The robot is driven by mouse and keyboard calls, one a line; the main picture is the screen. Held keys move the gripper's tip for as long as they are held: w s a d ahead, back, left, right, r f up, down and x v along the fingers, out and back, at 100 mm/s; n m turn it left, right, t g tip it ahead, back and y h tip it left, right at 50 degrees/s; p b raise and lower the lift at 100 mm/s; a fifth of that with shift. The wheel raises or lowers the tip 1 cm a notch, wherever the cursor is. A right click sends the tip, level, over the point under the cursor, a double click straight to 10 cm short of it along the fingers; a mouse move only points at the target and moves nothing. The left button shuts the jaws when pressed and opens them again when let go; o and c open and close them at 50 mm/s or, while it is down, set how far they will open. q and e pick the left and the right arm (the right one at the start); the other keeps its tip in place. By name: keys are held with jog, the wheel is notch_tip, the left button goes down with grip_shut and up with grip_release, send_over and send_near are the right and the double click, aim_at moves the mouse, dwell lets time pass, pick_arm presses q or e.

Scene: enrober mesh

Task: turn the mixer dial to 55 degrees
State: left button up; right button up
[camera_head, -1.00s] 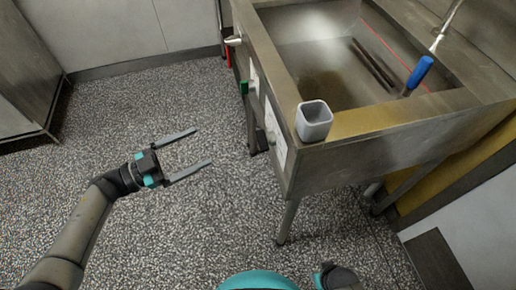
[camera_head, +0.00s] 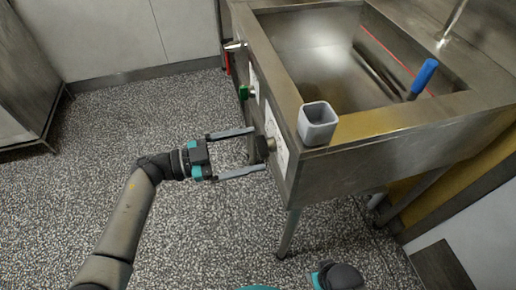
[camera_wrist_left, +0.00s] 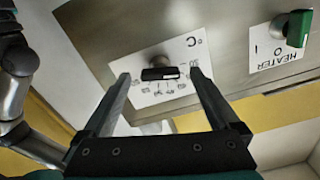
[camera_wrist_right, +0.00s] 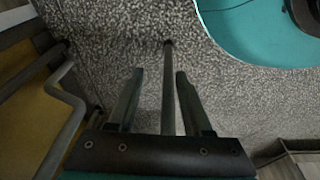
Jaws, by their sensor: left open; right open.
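The dial (camera_head: 270,146) is a knob with a dark grip bar on a white scale plate, on the left side panel of the steel machine. In the left wrist view the dial (camera_wrist_left: 160,73) sits on a plate marked °C with small numbers, its bar lying roughly level in the picture. My left gripper (camera_head: 259,149) is open, with one finger on each side of the dial; in the left wrist view its fingertips (camera_wrist_left: 160,76) show gaps to the knob. My right gripper (camera_wrist_right: 158,74) is open, low over the floor, with a grey leg showing between its fingers.
A green switch (camera_wrist_left: 299,29) on a plate marked HEATER is beside the dial. A grey square cup (camera_head: 317,123) stands on the machine's rim (camera_head: 390,118). A blue-handled tool (camera_head: 422,76) leans in the basin. The speckled floor (camera_head: 100,130) at left is clear.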

aim_at(264, 146)
pick_arm(q)
jog(key=shift+x, duration=1.3)
pick_arm(e)
jog(key=shift+w+a+r, duration=0.25)
jog(key=shift+r, duration=0.4)
pick_arm(q)
jog(key=c, duration=1.4)
